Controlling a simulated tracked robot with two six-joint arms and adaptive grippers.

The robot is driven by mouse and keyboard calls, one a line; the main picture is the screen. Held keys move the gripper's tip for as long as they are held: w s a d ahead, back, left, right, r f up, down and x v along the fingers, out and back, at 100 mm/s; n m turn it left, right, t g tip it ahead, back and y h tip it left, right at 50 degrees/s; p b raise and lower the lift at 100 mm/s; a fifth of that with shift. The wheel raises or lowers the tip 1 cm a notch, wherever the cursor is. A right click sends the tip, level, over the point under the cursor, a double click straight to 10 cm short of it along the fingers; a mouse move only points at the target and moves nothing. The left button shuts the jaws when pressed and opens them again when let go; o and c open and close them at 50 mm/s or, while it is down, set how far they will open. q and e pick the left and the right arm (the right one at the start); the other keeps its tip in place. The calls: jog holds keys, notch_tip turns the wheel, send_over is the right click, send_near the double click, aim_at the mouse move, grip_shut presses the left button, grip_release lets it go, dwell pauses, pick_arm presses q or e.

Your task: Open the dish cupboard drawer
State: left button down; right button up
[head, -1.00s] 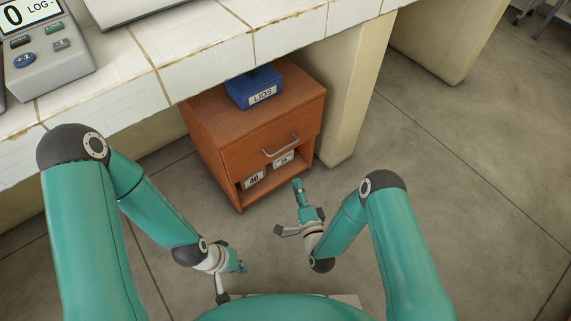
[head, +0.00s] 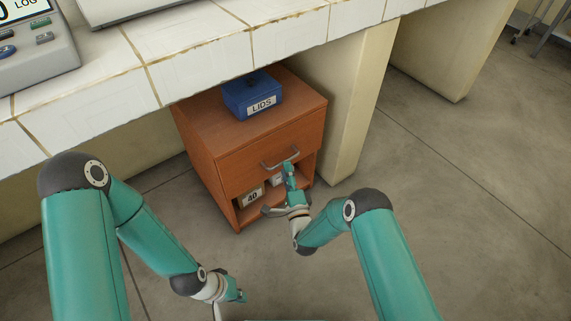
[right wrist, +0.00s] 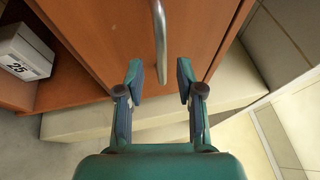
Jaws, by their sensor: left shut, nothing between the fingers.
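The dish cupboard (head: 205,135) is a small reddish-brown wooden cabinet under the tiled bench. Its drawer (head: 240,165) is closed and has a silver bar handle (head: 279,158). My right gripper (head: 289,166) is just in front of the handle in the head view. In the right wrist view, my right gripper (right wrist: 160,75) is open, its two fingers apart. The handle (right wrist: 160,40) lies just beyond the gap between the fingertips, not gripped. My left gripper (head: 237,296) is shut and empty, low in the head view, away from the cupboard.
A blue box labelled LIDS (head: 252,95) stands on the cupboard top. The open shelf below the drawer holds white boxes, one marked 40 (head: 251,197) and one marked 25 (right wrist: 25,55). A bench support (head: 352,110) stands close to the cupboard's right side.

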aim_at(285, 160)
jog(key=shift+b+x, duration=0.45)
jog(key=shift+x, duration=1.65)
jog(key=shift+c, duration=0.4)
grip_shut()
jog(key=shift+d, duration=0.1)
